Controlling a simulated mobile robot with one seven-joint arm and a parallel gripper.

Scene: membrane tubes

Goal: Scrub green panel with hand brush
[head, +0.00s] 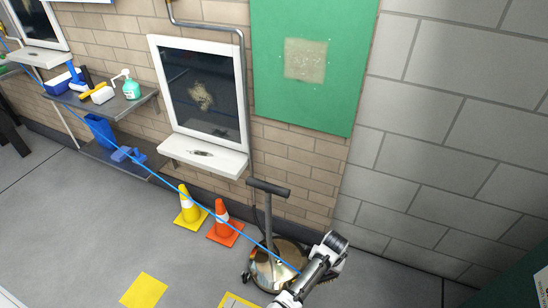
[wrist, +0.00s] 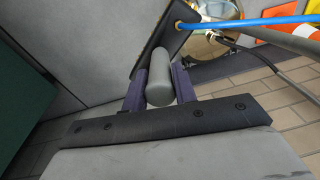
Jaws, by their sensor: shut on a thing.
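The green panel (head: 280,95) hangs on the brick wall at the upper right of the middle in the head view. A square beige dirty patch (head: 305,60) lies on it. My gripper (head: 332,245) is low in the head view, well below the panel and apart from it. In the wrist view my gripper's purple fingers (wrist: 160,85) are shut on the grey rounded handle of the hand brush (wrist: 159,75). The brush's dark, brown-edged head (wrist: 160,38) is beyond the fingers. Its bristle face cannot be made out.
A floor machine (head: 265,215) with an upright handle stands beside my arm. An orange cone (head: 225,228) and a yellow cone (head: 188,210) stand left of it. A blue line (head: 185,188) runs diagonally across. A white-framed window (head: 163,95) has a ledge (head: 203,157).

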